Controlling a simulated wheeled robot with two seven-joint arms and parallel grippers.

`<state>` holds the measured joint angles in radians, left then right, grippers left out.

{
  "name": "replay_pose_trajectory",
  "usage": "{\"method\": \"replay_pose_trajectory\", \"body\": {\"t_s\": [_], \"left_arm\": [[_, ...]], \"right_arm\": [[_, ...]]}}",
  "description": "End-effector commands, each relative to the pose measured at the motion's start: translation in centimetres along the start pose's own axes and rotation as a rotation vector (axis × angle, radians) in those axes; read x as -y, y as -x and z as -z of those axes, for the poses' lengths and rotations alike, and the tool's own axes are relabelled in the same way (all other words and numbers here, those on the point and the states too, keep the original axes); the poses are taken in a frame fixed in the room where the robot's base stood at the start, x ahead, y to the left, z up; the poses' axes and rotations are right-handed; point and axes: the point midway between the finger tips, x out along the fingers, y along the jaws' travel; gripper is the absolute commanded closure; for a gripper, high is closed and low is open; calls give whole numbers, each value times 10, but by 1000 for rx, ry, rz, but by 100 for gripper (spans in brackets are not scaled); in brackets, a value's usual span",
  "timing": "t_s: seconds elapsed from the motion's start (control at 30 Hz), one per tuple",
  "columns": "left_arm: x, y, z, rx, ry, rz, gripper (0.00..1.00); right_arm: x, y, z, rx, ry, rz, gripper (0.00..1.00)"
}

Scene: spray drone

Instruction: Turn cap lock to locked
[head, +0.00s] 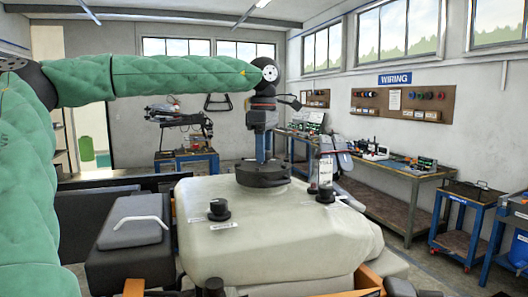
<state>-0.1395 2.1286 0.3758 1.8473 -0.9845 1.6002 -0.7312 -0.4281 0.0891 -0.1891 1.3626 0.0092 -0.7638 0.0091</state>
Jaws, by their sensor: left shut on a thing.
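The large cream tank (285,235) of the drone fills the lower middle of the head view. A wide black cap (262,177) sits on its top. My left gripper (263,156) comes down upright over the middle of this cap, at the end of the green-sleeved left arm. Its fingers are shut on the cap lock at the cap's top. The fingers hide the lock, so I cannot tell which way it is turned. My right gripper is not in view.
A small black knob (219,209) stands on the tank's left part. A clear upright sight tube (326,172) with a label stands right of the cap. A black case (131,232) with a pale handle lies left of the tank. Workbenches (392,170) line the right wall.

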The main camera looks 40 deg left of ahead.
Motion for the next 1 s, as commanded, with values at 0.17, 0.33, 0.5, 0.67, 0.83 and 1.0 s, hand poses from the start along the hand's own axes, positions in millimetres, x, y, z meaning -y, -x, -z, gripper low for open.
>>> {"method": "replay_pose_trajectory", "body": {"t_s": [0.17, 0.33, 0.5, 0.67, 0.83, 1.0], "left_arm": [[0, 1, 0, -1, -11, -2, 88], [-1, 1, 1, -1, -11, -3, 88], [-1, 1, 1, -1, -11, -3, 59], [0, 1, 0, 0, -11, -2, 43], [0, 1, 0, 0, -11, -1, 43], [-1, 7, 0, -1, -10, -3, 43]], "right_arm": [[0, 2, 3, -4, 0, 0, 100], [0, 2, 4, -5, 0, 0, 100], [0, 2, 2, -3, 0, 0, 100], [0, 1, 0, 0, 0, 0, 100], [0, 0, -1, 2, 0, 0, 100], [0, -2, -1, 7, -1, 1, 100]]}}
